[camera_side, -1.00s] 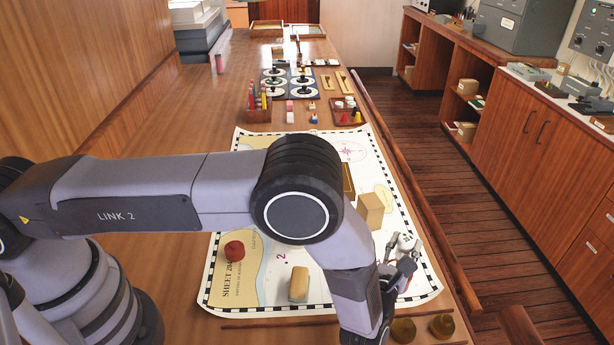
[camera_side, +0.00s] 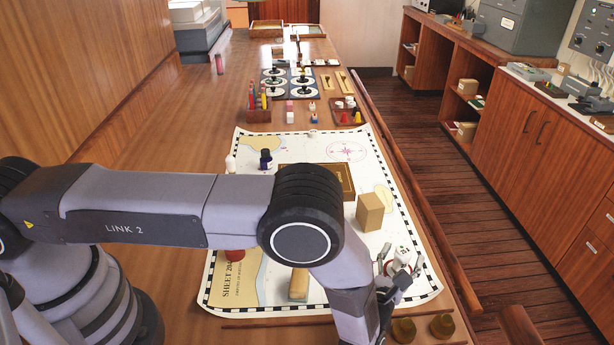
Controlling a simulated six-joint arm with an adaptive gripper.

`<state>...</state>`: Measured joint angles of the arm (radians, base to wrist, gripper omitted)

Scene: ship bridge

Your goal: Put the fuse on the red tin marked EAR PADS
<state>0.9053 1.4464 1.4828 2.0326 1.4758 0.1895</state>
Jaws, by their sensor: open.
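A red round tin (camera_side: 235,256) stands on the chart at the left, mostly hidden behind my arm; no marking on it can be read. My gripper (camera_side: 397,265) is open at the chart's right edge. A small white piece with dark and red marks (camera_side: 403,254) shows at its fingers. It looks like the fuse, but its shape is partly covered and I cannot tell whether the fingers touch it. The tin is well to the left of my gripper.
On the chart (camera_side: 222,290) are an upright tan box (camera_side: 369,212), a tan block (camera_side: 299,284), a flat brown box (camera_side: 345,180), a dark blue piece (camera_side: 265,158) and a white upright piece (camera_side: 231,164). Two brass pieces (camera_side: 404,330) (camera_side: 441,326) stand at the front edge.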

